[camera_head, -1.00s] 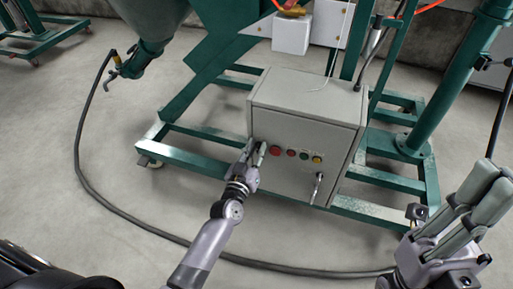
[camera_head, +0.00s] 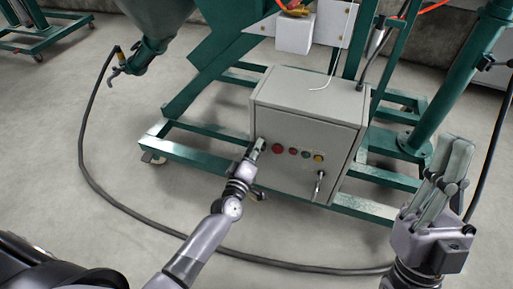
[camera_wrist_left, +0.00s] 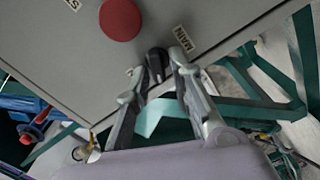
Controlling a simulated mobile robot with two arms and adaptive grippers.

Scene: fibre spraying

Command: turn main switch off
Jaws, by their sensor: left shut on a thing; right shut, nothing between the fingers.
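The main switch (camera_wrist_left: 156,62) is a small black knob beside a "MAIN" label on the grey control box (camera_head: 305,108), in the left wrist view. My left gripper (camera_wrist_left: 160,78) is shut on the knob, with one finger on each side; in the head view the left gripper (camera_head: 256,151) is at the left edge of the box front and hides the knob. The knob's exact turn angle is hard to read. My right gripper (camera_head: 451,172) is shut and empty at the right, away from the box, fingers pointing up.
A large red button (camera_wrist_left: 120,18) is close to the knob. A row of small coloured buttons (camera_head: 305,154) and a key-like handle (camera_head: 319,185) are on the box front. A green frame (camera_head: 200,151) surrounds the box. A black hose (camera_head: 82,150) curves over the floor.

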